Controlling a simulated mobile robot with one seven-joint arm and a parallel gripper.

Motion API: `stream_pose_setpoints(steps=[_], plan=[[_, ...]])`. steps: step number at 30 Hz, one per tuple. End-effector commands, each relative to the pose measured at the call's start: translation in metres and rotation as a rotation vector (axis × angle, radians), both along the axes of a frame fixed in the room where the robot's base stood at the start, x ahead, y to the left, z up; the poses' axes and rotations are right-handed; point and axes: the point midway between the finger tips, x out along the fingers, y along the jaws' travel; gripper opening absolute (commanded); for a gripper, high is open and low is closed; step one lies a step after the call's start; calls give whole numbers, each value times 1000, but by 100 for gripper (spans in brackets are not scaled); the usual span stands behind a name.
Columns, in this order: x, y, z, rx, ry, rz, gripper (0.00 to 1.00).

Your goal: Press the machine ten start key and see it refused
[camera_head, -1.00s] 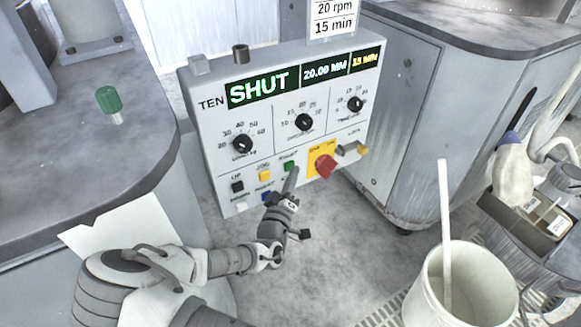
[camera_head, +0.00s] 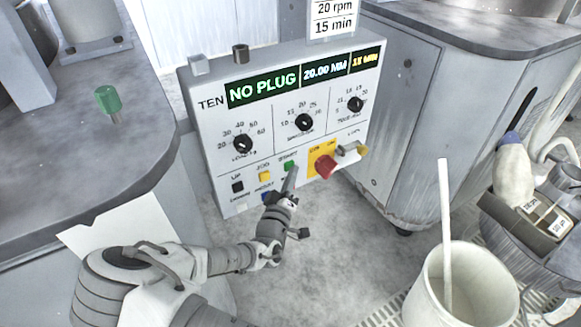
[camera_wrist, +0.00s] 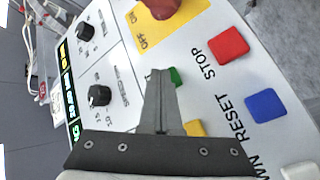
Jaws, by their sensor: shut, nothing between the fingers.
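In the wrist view my gripper (camera_wrist: 160,75) covers part of the key's label.
A red rotary switch (camera_head: 326,166) on a yellow plate is just right of the start key. Red STOP (camera_wrist: 228,45) and blue RESET (camera_wrist: 267,106) keys lie close by. A white bucket (camera_head: 425,300) with a stick stands at the lower right. A green knob (camera_head: 107,100) stands on the left platen.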

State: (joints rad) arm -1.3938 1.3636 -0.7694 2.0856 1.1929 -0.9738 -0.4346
Motion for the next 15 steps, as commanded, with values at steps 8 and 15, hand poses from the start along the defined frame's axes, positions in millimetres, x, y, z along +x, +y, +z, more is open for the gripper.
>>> stream_pose_setpoints(steps=[8,15], plan=[[-11,-7,0,-1,2,0,0],[-12,-8,0,0,1,1,0]])
